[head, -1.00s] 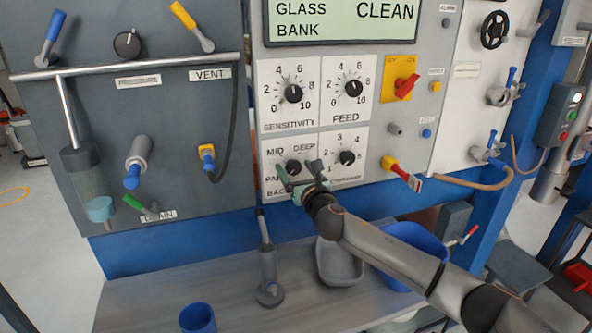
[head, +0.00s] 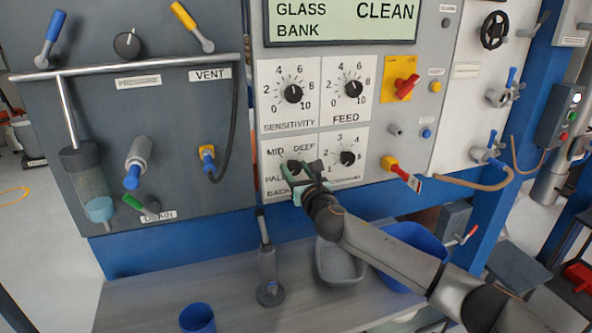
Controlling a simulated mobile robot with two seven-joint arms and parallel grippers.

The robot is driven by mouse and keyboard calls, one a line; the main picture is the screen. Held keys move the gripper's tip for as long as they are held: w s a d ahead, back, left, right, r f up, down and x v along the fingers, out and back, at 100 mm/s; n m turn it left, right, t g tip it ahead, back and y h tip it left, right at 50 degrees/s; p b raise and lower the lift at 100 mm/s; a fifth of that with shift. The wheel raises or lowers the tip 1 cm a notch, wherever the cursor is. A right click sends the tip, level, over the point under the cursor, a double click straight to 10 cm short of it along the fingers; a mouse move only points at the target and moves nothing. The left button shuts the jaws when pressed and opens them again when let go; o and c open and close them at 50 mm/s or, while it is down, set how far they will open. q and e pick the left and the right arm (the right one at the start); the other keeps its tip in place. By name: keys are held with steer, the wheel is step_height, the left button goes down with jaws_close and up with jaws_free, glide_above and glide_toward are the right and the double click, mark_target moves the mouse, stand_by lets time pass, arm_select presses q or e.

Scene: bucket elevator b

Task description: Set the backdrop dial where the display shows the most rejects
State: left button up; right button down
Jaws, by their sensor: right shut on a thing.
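The backdrop dial (head: 294,166) is a black knob on a white plate at the lower left of the control panel, with MID and DEEP printed above it; the lower lettering is partly hidden. My right gripper (head: 299,174), with green fingers, reaches up from the lower right and is shut on this dial. Where the dial's pointer stands cannot be made out behind the fingers. The display (head: 343,22) above is pale green and reads GLASS, BANK and CLEAN; its top is cut off. My left gripper is not in view.
The sensitivity dial (head: 294,93), feed dial (head: 353,89) and another dial (head: 347,158) sit close around. A red switch (head: 405,87) and a red-handled valve (head: 401,172) are to the right. Below, the bench holds a blue cup (head: 198,318) and a grey tub (head: 340,264).

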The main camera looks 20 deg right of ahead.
steer(key=shift+m, duration=0.4)
steer(key=m+p, duration=0.1)
steer(key=m, duration=0.1)
steer(key=shift+m, duration=0.4)
steer(key=m, duration=0.4)
steer(key=shift+d+f+m, duration=0.1)
steer(key=shift+m, duration=0.2)
steer(key=m, duration=0.4)
steer(key=shift+p, duration=0.4)
steer(key=m, duration=0.5)
steer(key=shift+d+f, duration=0.1)
steer(key=shift+f, duration=0.05)
steer(key=shift+m, duration=0.3)
steer(key=shift+c, duration=1.6)
jaws_free()
steer(key=shift+s, duration=0.1)
